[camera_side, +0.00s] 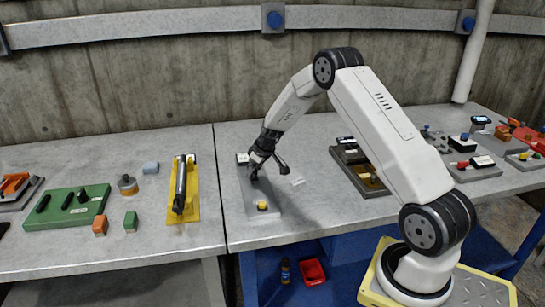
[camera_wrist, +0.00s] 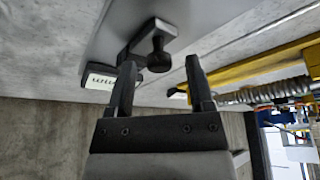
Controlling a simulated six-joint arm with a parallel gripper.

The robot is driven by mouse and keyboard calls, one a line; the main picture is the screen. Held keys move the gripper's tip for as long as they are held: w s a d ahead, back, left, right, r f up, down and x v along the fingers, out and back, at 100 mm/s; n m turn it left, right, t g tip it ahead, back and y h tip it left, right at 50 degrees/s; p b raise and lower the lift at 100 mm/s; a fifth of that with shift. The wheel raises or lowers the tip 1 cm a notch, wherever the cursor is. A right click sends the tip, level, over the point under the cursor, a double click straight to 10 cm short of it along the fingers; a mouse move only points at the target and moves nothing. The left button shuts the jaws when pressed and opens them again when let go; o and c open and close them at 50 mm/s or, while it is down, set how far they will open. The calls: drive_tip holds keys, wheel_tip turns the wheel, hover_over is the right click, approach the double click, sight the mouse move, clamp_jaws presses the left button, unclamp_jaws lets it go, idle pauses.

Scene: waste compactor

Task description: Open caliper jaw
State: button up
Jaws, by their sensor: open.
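My gripper (camera_side: 269,172) is over the far half of the plate. In the wrist view my gripper (camera_wrist: 160,66) is open, its fingers apart on either side of the knob. I cannot tell whether either finger touches it.
A yellow fixture (camera_side: 190,210) with a dark cylinder stands to the left, beyond it a green block (camera_side: 65,208). A dark stacked device (camera_side: 352,160) is to the right. Bare table lies between the plate and the yellow fixture. A concrete wall (camera_side: 150,90) is behind.

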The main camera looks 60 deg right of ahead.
drive_tip(key=shift+f, duration=0.1)
drive_tip(key=shift+c, duration=0.2)
clamp_jaws()
idle(1.3)
